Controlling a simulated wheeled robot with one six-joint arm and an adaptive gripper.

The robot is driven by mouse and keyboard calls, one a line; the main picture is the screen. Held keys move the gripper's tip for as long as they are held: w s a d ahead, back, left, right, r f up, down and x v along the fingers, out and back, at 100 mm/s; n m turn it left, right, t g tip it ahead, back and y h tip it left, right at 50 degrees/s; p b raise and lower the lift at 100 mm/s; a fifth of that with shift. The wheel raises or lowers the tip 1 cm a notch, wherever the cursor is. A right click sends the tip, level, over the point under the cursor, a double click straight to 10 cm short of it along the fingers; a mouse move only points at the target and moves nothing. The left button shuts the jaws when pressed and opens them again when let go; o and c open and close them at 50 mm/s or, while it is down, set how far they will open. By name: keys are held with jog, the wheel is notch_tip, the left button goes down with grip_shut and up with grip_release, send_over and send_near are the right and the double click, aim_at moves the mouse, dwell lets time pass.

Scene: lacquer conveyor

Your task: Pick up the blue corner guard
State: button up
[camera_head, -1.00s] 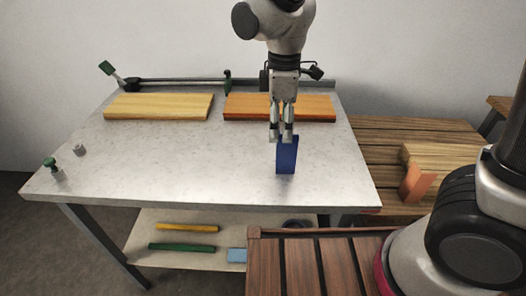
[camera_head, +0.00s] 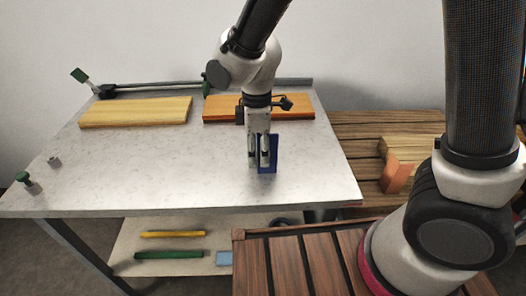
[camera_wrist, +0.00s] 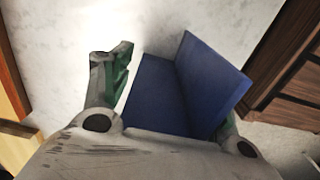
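The blue corner guard (camera_head: 274,151) stands upright near the front right of the speckled grey table (camera_head: 150,172). My gripper (camera_head: 259,164) points down at it and covers its left part in the head view. In the wrist view the guard (camera_wrist: 160,92) shows as two blue faces meeting at an angle, between the green-padded fingers of my gripper (camera_wrist: 168,92). A gap shows between the left finger and the guard. The right finger is mostly hidden behind the guard, so its contact cannot be told. The fingers are apart.
A yellow board (camera_head: 135,112) and an orange board (camera_head: 222,107) lie at the back of the table. A slatted wooden bench (camera_head: 285,265) is in front. The table's middle is clear.

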grip_shut()
jog(key=shift+r, duration=0.1)
